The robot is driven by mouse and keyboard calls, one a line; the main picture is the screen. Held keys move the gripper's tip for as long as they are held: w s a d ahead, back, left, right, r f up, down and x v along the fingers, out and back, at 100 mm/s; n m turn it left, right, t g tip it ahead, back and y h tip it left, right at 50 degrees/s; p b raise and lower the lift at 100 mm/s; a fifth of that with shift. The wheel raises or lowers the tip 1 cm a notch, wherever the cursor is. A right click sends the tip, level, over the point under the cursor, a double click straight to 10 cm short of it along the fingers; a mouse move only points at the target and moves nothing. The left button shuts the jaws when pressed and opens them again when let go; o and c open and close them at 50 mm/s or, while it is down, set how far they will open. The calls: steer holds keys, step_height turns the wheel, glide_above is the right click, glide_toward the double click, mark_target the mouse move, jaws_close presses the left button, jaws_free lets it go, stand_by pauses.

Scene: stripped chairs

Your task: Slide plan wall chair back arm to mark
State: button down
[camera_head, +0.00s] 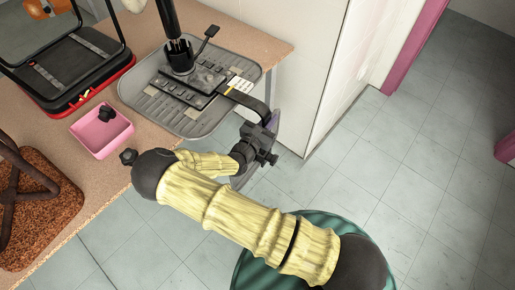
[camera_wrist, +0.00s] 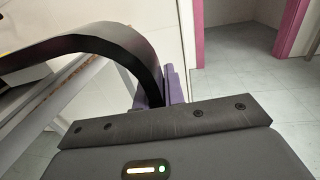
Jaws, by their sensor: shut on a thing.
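The chair mechanism (camera_head: 190,80), a black plate with a gas column and a lever, lies on a grey ribbed tray (camera_head: 150,103) at the bench corner. A black back arm (camera_head: 246,99) runs from its right side past the bench edge and bends downward. A white card with yellow marking (camera_head: 239,84) sits where the arm meets the plate; I cannot read its marks. My gripper (camera_head: 270,122) is shut on the outer, bent end of the back arm, beyond the bench. In the wrist view the purple fingers (camera_wrist: 168,88) close around the arm (camera_wrist: 100,38); the contact is partly hidden.
A pink tray (camera_head: 102,132) with a black knob (camera_head: 107,113) is on the bench (camera_head: 110,178). A black-and-red seat (camera_head: 75,65) and a brown cushion (camera_head: 38,215) lie to the left. A white wall (camera_head: 320,60) stands close behind my gripper. Tiled floor is clear to the right.

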steer(key=shift+s+d+p, duration=0.45)
steer(key=shift+d+p, duration=0.15)
steer(key=shift+d, duration=0.15)
steer(key=shift+s+d+p, duration=0.4)
steer(key=shift+d+p, duration=0.15)
steer(key=shift+d, duration=0.15)
steer(key=c, duration=1.2)
jaws_free()
steer(key=shift+o, duration=0.2)
steer(key=shift+a, duration=0.1)
steer(key=p+v, duration=0.2)
steer(key=v, duration=0.4)
